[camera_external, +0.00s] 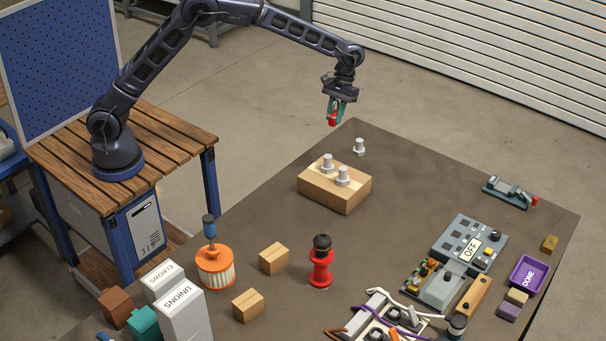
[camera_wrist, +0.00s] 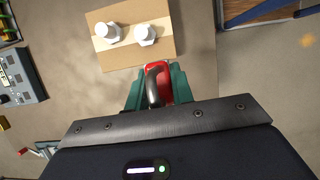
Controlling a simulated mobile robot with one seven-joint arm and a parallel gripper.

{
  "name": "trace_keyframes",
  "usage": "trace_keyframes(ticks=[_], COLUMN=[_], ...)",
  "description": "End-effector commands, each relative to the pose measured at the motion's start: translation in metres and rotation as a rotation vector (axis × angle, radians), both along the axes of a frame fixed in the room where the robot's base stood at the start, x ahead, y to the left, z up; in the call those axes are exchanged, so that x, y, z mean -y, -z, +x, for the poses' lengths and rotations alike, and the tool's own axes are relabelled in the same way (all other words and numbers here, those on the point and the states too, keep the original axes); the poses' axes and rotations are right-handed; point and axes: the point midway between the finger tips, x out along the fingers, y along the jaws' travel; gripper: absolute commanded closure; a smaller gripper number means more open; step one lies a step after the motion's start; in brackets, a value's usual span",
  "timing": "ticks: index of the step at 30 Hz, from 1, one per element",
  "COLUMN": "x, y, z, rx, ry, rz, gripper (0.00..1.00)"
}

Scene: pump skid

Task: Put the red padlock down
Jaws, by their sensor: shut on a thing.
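The red padlock (camera_wrist: 161,70) is between the teal fingers of my gripper (camera_wrist: 158,90) in the wrist view, its grey shackle toward the camera. My gripper (camera_external: 338,108) is shut on it. In the external view the padlock (camera_external: 332,119) shows as a small red piece at the fingertips. It is held in the air near the far corner of the brown table (camera_external: 420,170). The fingers hide part of the padlock.
A wooden block (camera_external: 334,196) with two grey bolts stands near the gripper, with a loose bolt (camera_external: 359,147) beyond it. A control panel (camera_external: 468,246) marked OFF, a purple DONE tray (camera_external: 528,274) and a clamp (camera_external: 508,192) are at right. The table between block and clamp is clear.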

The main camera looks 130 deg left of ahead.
Motion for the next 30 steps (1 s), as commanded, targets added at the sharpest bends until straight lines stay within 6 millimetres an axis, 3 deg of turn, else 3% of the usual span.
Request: trace_keyframes(ticks=[3, 6, 13, 30], x=[-0.017, -0.024, -0.03, -0.03], y=[-0.001, -0.001, 0.011, 0.13], z=[-0.035, -0.054, -0.071, -0.071], rx=[0.001, 0.002, 0.002, 0.002], ry=[0.011, 0.021, 0.031, 0.03], rz=[-0.006, -0.01, -0.015, -0.015], gripper=[1.0, 1.0, 1.0, 1.0])
